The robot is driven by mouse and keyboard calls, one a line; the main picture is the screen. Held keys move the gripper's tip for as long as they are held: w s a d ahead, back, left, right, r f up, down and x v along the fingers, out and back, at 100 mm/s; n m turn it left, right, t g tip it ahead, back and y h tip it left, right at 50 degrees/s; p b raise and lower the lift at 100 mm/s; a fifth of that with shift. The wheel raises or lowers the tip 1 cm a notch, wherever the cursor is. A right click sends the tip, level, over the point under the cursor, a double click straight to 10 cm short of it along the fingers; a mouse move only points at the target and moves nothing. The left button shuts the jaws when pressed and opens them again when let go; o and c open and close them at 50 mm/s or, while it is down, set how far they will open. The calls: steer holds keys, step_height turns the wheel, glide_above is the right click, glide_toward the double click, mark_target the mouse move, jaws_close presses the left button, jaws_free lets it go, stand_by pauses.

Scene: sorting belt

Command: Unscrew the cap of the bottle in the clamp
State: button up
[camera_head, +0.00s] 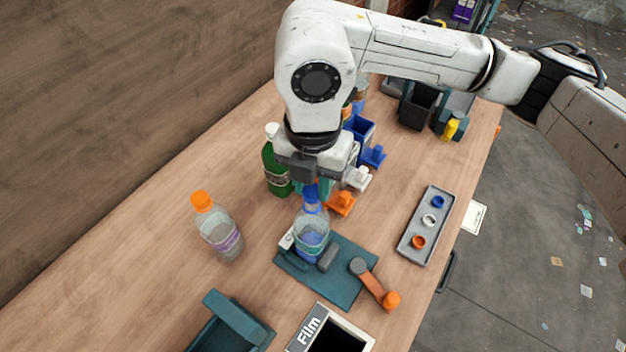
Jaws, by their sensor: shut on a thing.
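A clear bottle (312,234) with a blue cap (311,196) stands upright in the clamp (345,275), a dark teal plate with blocks at the bottle's base. The clamp has a lever (373,283) with an orange knob. My gripper (311,186) points down over the bottle's top and is shut on the blue cap. The arm and gripper body partly hide the fingers and the cap's upper part.
A clear bottle with an orange cap (218,228) stands left, a green bottle (274,165) behind. A grey tray (418,249) with loose caps lies right. A Film bin (352,333) and a dark green container (225,335) stand in front. The left tabletop is clear.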

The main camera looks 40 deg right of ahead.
mark_target(313, 189)
steer(key=shift+r, duration=0.15)
steer(key=shift+r+p, duration=1.15)
steer(key=shift+r, duration=1.3)
